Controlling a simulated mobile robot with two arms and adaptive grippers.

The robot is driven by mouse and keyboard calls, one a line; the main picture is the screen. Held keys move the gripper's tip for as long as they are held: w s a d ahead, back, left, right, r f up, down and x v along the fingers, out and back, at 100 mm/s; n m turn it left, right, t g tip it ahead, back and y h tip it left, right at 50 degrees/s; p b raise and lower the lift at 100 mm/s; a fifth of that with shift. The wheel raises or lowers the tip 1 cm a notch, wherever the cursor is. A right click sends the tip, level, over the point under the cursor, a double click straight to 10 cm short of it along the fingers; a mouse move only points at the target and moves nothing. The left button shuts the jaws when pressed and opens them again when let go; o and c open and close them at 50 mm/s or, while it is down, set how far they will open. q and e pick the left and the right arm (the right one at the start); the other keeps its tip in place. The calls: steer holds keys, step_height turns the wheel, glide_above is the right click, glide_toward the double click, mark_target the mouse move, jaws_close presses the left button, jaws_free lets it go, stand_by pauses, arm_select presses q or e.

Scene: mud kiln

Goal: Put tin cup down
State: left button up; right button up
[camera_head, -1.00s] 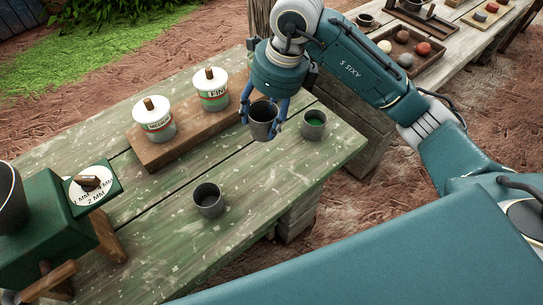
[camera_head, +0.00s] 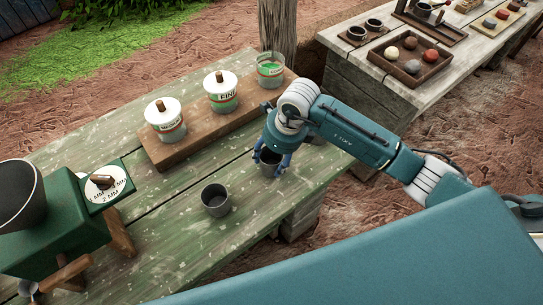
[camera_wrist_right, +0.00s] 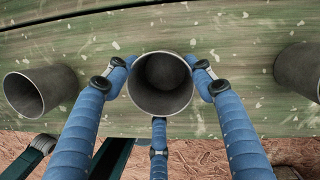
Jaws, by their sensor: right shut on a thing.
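My right gripper (camera_head: 271,160) is shut on a dark grey tin cup (camera_head: 270,168), its blue fingers around the cup. The cup is upright and low over the green plank table (camera_head: 170,215), near its right end; I cannot tell if its base touches the wood. In the right wrist view the held cup (camera_wrist_right: 160,84) looks empty. A second dark cup (camera_head: 215,200) stands to its left on the table and also shows in the wrist view (camera_wrist_right: 38,92). A third cup (camera_wrist_right: 303,70) is at the right edge of the wrist view, hidden behind my arm in the head view. My left gripper is not in view.
A wooden block (camera_head: 175,152) behind holds two lidded jars (camera_head: 165,120) (camera_head: 221,92) and an open jar of green material (camera_head: 270,70). A green grinder-like machine (camera_head: 55,215) stands at left. Another table at upper right holds a tray of balls (camera_head: 408,58).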

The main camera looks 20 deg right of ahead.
steer(key=shift+f, duration=0.15)
steer(key=o, duration=1.5)
steer(key=shift+r, duration=0.6)
steer(key=shift+b+v, duration=1.1)
steer(key=shift+v, duration=4.55)
